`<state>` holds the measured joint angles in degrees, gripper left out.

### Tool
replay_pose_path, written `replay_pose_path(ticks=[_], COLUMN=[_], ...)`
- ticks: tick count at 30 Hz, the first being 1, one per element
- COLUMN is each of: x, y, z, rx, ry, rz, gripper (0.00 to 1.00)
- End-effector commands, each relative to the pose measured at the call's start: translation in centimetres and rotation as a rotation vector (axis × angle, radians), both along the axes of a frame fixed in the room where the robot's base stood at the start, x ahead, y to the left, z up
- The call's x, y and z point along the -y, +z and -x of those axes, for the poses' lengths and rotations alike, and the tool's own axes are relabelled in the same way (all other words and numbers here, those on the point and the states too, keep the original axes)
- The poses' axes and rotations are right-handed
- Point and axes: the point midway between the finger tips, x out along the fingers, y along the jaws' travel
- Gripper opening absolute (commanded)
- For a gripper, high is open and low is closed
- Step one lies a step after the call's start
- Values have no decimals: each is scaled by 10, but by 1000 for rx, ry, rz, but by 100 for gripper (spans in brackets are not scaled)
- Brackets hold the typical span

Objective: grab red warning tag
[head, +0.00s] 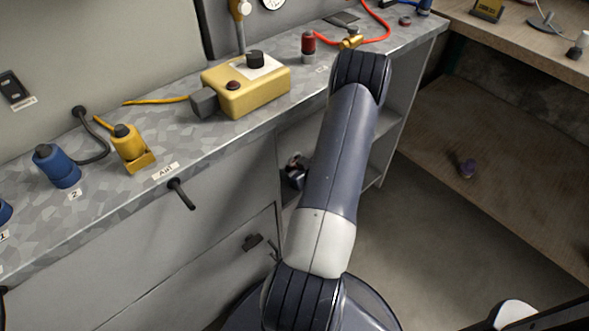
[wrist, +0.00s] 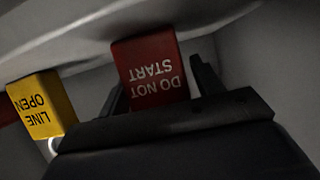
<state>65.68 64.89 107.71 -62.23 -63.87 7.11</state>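The red warning tag (wrist: 150,70), lettered "DO NOT START", shows in the middle of the wrist view, with its writing upside down. My gripper (wrist: 160,92) is open, with one dark finger on each side of the tag. A narrow gap shows between the tag and the right finger. The tag's lower edge in the picture is hidden behind the gripper's dark body. A yellow tag (wrist: 40,103), lettered "LINE OPEN", is to the left, apart from the fingers. In the head view I cannot make out the tags or my fingertips.
In the wrist view a pale ledge (wrist: 90,30) runs close above the tags. A wooden table (head: 530,40) stands at right.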

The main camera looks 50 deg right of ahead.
Motion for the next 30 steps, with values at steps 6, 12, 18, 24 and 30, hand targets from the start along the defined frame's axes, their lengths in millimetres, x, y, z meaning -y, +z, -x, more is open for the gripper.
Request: replay_pose_path(ticks=[6,12,18,24,30], x=[0,0,0,1,1], y=[0,0,0,10,46], z=[0,0,0,0,0], rx=[0,0,1,2,2], ry=[0,0,0,1,1], rz=[0,0,1,3,5], gripper=[45,29,23,23,23])
